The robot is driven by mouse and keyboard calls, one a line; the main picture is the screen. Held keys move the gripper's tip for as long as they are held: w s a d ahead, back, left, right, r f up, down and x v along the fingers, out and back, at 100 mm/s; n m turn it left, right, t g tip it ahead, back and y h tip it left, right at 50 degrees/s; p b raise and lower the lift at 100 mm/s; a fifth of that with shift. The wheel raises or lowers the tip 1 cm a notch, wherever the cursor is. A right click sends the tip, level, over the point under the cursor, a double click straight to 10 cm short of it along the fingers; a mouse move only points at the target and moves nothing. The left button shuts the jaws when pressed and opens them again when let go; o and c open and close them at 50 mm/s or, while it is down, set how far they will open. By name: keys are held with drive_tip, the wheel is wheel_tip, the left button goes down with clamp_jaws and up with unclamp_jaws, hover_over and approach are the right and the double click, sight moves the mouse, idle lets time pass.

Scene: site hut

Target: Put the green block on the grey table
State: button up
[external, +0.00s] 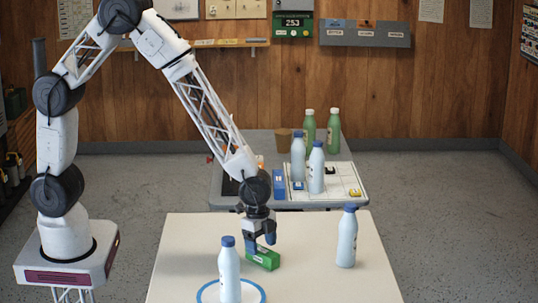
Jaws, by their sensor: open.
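A green block (264,258) lies on the cream table (190,250) in the foreground. My gripper (262,248) points down right at the block, with its fingers at the block's top and sides. The jaws are open, and I cannot tell whether they touch the block. The grey table (222,192) stands behind the cream table, partly hidden by my arm and by the things on it.
A blue-capped bottle (229,272) stands on a blue-ringed white disc left of the block; another (347,238) stands to the right. The grey table holds blue-capped bottles (316,172), green bottles (333,132), a blue block (279,184), a brown cup (283,140) and a white board (345,185).

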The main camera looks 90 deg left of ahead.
sight(262, 249)
drive_tip(key=shift+w+d+f, duration=0.1)
drive_tip(key=shift+f, duration=0.95)
drive_tip(key=shift+w+d+f, duration=0.1)
drive_tip(key=shift+f, duration=0.9)
drive_tip(key=shift+c, duration=0.3)
drive_tip(key=c, duration=1.1)
drive_tip(key=shift+r, duration=0.15)
drive_tip(key=shift+r, duration=0.8)
wheel_tip(262, 249, up, 2)
drive_tip(key=shift+s, duration=0.1)
drive_tip(key=s+a, duration=0.1)
drive_tip(key=s, duration=0.4)
drive_tip(key=s+a, duration=0.1)
drive_tip(key=s, duration=0.4)
drive_tip(key=s+a+r, duration=0.1)
drive_tip(key=s, duration=0.4)
drive_tip(key=shift+s+a+r, duration=0.1)
drive_tip(key=shift+s, duration=0.15)
